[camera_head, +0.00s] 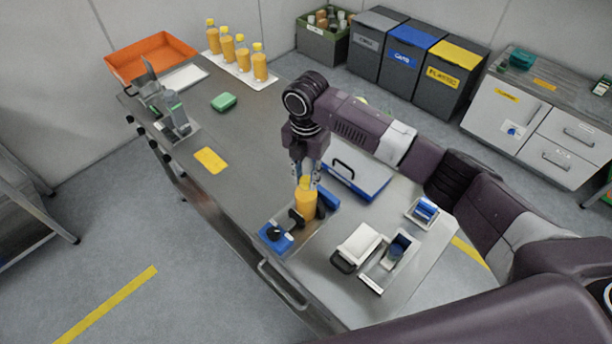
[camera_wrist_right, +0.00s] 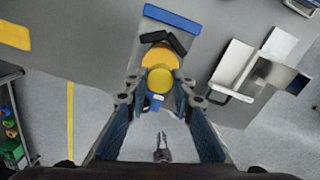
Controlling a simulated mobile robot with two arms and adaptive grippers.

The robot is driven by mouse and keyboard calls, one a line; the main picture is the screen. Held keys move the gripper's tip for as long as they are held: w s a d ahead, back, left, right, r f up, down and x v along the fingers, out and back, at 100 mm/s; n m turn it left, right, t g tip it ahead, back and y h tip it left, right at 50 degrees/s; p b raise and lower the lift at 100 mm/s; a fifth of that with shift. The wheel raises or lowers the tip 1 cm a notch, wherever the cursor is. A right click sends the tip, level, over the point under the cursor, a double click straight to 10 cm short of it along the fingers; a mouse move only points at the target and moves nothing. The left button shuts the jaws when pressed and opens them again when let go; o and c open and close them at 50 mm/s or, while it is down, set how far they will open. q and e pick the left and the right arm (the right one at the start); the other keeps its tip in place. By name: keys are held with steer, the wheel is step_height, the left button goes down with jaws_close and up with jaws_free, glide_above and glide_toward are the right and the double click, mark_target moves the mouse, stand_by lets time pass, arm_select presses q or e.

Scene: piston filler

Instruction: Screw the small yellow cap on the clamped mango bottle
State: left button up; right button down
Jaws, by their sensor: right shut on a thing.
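The mango bottle (camera_head: 306,205) stands upright, orange, in the blue and black clamp (camera_head: 276,237) near the table's front edge. My right gripper (camera_head: 305,178) points down at the bottle's top. In the right wrist view, its fingers (camera_wrist_right: 160,86) are shut on the small yellow cap (camera_wrist_right: 160,78). The bottle (camera_wrist_right: 157,56) shows just behind the cap, in line with it. I cannot tell whether the cap touches the bottle's neck, as the cap and fingers hide it. My left gripper is in neither view.
Several filled bottles (camera_head: 242,53) stand on a white tray at the back, beside an orange tray (camera_head: 150,57). A white block (camera_head: 358,245) and a holder (camera_head: 390,262) sit nearer. The table's middle is mostly clear.

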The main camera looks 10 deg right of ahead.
steer(key=m, duration=0.6)
steer(key=shift+f, duration=0.1)
steer(key=m, duration=0.4)
steer(key=c, duration=1.6)
jaws_free()
steer(key=shift+r, duration=3.6)
steer(key=shift+f, duration=0.1)
